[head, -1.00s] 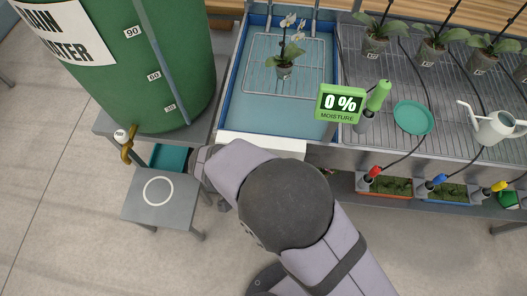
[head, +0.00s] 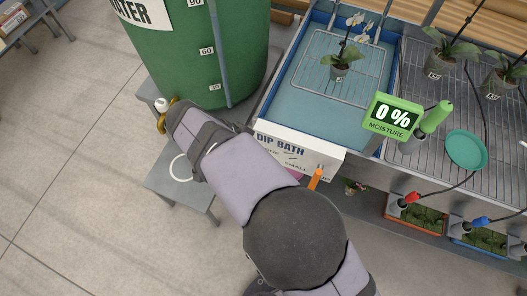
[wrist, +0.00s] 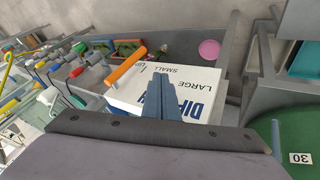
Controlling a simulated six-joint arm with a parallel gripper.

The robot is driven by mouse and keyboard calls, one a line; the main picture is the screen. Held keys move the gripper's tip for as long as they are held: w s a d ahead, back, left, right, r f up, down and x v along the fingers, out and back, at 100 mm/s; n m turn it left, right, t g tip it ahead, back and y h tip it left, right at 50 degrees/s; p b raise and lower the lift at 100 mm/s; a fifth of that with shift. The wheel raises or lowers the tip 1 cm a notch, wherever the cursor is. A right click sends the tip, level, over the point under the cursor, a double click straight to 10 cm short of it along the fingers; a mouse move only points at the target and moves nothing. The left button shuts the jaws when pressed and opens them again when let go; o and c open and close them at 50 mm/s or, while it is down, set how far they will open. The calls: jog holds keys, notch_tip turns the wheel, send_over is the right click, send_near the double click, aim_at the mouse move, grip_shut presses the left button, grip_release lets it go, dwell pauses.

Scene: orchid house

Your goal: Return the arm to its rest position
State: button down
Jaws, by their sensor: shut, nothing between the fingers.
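My arm reaches up and left across the head view, and its far end lies in front of the tap and part of the grey stool (head: 205,205). The gripper does not show in the head view. In the wrist view my gripper (wrist: 166,90) is shut, with its fingers together and nothing between them. Its fingers appear in front of the white dip bath box (wrist: 192,85), which also shows in the head view (head: 285,147). I cannot tell how far apart they are.
The green rain water barrel (head: 215,55) and its brass tap (head: 170,118) stand close to my arm's end. An orange lever (head: 315,179) sticks out from the box. The blue basin (head: 285,95) holds a potted orchid (head: 342,68). The floor at left is clear.

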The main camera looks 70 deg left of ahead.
jog(key=shift+s+a+r, duration=0.1)
jog(key=shift+s+r, duration=0.3)
jog(key=shift+r, duration=0.15)
jog(key=w+d+r+g+h+p, duration=0.15)
jog(key=w+d+g, duration=0.25)
jog(key=w+d, duration=0.75)
jog(key=w+d+r+g+p, duration=0.2)
jog(key=w+d+g+p, duration=0.15)
jog(key=w+d, duration=0.8)
jog(key=s+d+r+m+y, duration=0.1)
jog(key=d+m, duration=0.1)
jog(key=d, duration=0.9)
jog(key=s+d+r+m+y+p, duration=0.1)
jog(key=d+m+y, duration=0.1)
jog(key=d, duration=0.9)
jog(key=shift+d+r+m+t+p, duration=0.3)
jog(key=shift+m+t, duration=0.15)
jog(key=shift+m, duration=0.35)
